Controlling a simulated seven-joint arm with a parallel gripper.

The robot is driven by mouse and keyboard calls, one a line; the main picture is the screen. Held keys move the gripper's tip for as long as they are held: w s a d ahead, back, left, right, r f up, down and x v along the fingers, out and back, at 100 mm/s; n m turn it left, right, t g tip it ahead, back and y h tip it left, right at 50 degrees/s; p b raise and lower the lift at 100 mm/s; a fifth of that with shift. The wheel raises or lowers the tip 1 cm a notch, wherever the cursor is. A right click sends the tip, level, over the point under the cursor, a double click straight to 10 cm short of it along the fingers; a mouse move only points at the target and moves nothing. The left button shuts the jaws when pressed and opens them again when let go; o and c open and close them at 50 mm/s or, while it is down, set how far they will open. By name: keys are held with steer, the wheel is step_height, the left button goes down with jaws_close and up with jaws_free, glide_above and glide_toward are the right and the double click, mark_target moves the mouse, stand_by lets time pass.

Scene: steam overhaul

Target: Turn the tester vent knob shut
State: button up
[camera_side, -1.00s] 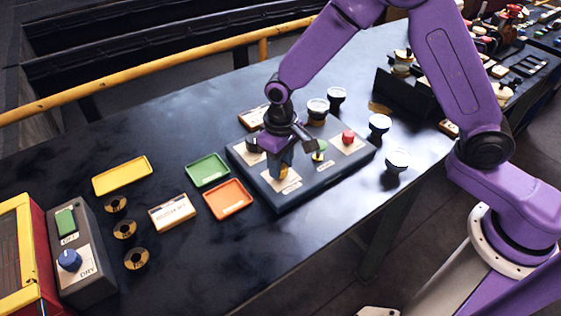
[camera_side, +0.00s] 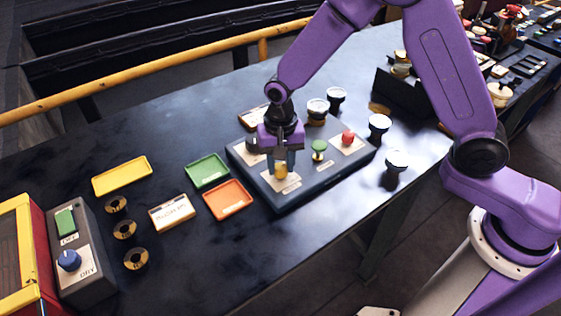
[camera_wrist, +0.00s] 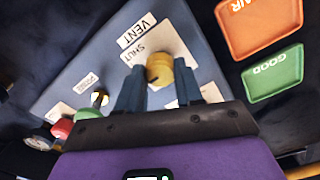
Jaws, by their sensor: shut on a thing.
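The vent knob (camera_side: 281,173) is a small yellow-brass knob on the dark grey-blue tester block (camera_side: 284,204). In the wrist view the knob (camera_wrist: 159,68) sits beside white labels reading VENT (camera_wrist: 136,31) and SHUT (camera_wrist: 144,48). My gripper (camera_side: 281,165) points down over the block, with a finger on either side of the knob. In the wrist view the fingers (camera_wrist: 158,84) are shut on the knob, whose top shows between their tips. Any pointer mark on the knob cannot be made out.
A green button (camera_side: 319,147) and a red knob (camera_side: 348,138) stand on the same block, right of my gripper. Several gauges, such as one at right (camera_side: 397,159), stand around it. Green (camera_side: 208,169) and orange (camera_side: 229,199) trays lie to the left.

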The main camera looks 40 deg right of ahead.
mark_target(282, 166)
stand_by(0.6)
steer(key=o, duration=1)
steer(key=shift+o, duration=0.2)
steer(key=shift+r, duration=0.1)
step_height(282, 166, up, 17)
steer(key=shift+r, duration=0.15)
steer(key=shift+s+d, duration=0.1)
steer(key=s+d+f+n, duration=0.1)
steer(key=s+d+n, duration=0.4)
steer(key=s, duration=0.4)
steer(key=s+d+f+n, duration=0.1)
steer(key=s+d+n, duration=0.4)
steer(key=s+n, duration=0.2)
steer(key=s+d+f+n, duration=0.2)
steer(key=s+d+n, duration=0.3)
steer(key=s, duration=0.5)
steer(key=shift+s+d+n, duration=0.4)
steer(key=shift+d, duration=0.1)
